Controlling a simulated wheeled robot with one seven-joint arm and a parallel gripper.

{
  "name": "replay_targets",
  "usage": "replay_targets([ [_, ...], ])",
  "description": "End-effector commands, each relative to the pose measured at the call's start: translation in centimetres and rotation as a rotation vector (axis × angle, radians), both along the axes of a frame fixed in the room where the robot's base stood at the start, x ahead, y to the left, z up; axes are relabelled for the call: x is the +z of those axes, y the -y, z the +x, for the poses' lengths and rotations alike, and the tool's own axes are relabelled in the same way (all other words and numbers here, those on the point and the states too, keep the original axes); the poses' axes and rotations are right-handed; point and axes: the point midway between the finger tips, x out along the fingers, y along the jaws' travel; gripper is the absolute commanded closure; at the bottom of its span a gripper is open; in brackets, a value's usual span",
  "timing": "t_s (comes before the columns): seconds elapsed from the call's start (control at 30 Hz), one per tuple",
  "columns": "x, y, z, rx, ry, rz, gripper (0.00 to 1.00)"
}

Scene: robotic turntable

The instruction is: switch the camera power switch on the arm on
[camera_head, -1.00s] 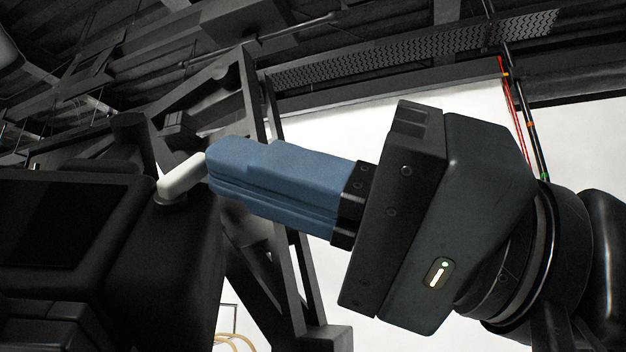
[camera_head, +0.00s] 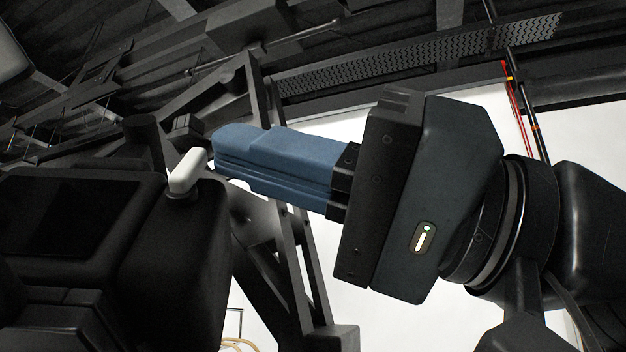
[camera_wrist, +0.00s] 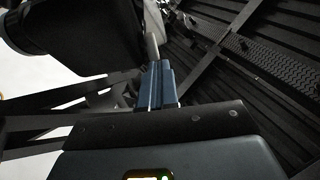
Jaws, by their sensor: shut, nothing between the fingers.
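The switch is a short white lever (camera_head: 187,172) on the top right edge of a black camera housing (camera_head: 175,255). It leans up and to the right. My gripper (camera_head: 217,152), with blue fingers, is shut and empty, pointing left. Its fingertips are at the upper right of the lever's free end, very close; I cannot tell whether they touch. In the wrist view the white lever (camera_wrist: 151,45) shows just beyond the blue fingertips (camera_wrist: 161,68), beside the black housing (camera_wrist: 92,35). The lever's lower end is partly hidden there.
A dark screen-like panel (camera_head: 65,215) is on the housing's left part. Black truss beams (camera_head: 275,225) stand behind my gripper. A perforated metal walkway (camera_head: 420,55) and dark ceiling beams lie above. A white wall is behind.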

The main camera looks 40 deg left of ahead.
Motion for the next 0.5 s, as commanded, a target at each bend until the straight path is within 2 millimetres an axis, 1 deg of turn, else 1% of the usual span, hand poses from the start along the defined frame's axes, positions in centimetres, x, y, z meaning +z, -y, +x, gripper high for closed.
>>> replay_targets([
  [0.13, 0.41, -0.38, 0.08, 0.002, 0.003, -0.004, 1.00],
  [0.33, 0.84, -0.83, 0.03, 0.079, 0.076, -0.085, 1.00],
  [0.5, 0.91, -1.11, -0.10, 0.077, 0.072, -0.081, 1.00],
])
